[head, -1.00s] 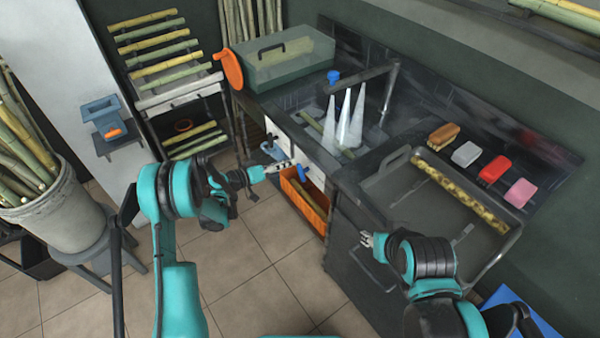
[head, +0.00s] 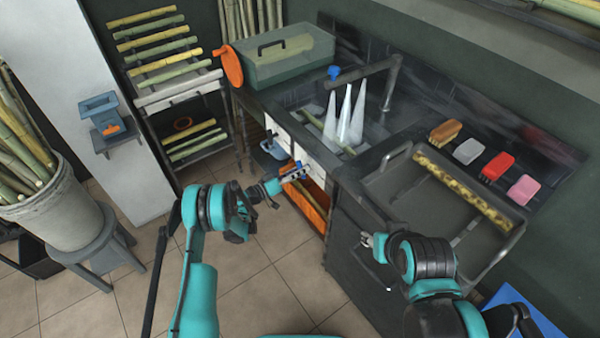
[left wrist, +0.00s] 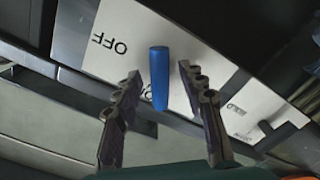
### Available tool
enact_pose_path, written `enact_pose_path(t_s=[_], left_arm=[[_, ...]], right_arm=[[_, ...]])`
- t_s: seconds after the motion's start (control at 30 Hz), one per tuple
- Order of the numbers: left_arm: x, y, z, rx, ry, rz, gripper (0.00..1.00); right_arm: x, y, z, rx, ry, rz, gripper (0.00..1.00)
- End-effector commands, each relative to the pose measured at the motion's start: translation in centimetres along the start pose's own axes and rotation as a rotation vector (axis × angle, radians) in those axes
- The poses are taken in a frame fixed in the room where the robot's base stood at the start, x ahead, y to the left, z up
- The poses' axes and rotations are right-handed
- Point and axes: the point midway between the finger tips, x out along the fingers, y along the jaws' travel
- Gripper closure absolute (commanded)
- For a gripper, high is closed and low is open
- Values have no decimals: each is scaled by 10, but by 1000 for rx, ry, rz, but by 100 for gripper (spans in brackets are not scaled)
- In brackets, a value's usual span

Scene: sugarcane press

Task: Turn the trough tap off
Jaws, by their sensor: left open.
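The blue lever handle (left wrist: 159,80) stands against a white panel (left wrist: 115,25) marked OFF in the left wrist view. A second marking lies partly hidden behind the lever. My left gripper (head: 293,172) is open at the panel on the trough's front in the head view. In the left wrist view its two fingers stand on either side of the lever, with a gap on both sides. White, cone-shaped water streams (head: 344,118) show in the trough below the dark spout pipe (head: 365,72). My right gripper (head: 370,241) is near the counter front; its finger opening is too small to judge.
An orange crate (head: 308,207) with cane sits under the panel. A tray (head: 400,205) with a cane piece and several coloured brushes (head: 498,166) lie on the right counter. A lidded box (head: 288,62) stands at the back.

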Motion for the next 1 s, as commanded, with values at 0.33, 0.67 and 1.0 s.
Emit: enact_pose_path(t_s=[0.33, 0.67, 1.0], left_arm=[[5, 0, -1, 0, 0, -1, 62], [5, 0, -1, 0, 0, -1, 100], [5, 0, -1, -77, 0, 0, 100]], right_arm=[[1, 0, 1, 0, 0, 0, 60], [1, 0, 1, 0, 0, 0, 60], [1, 0, 1, 0, 0, 0, 60]])
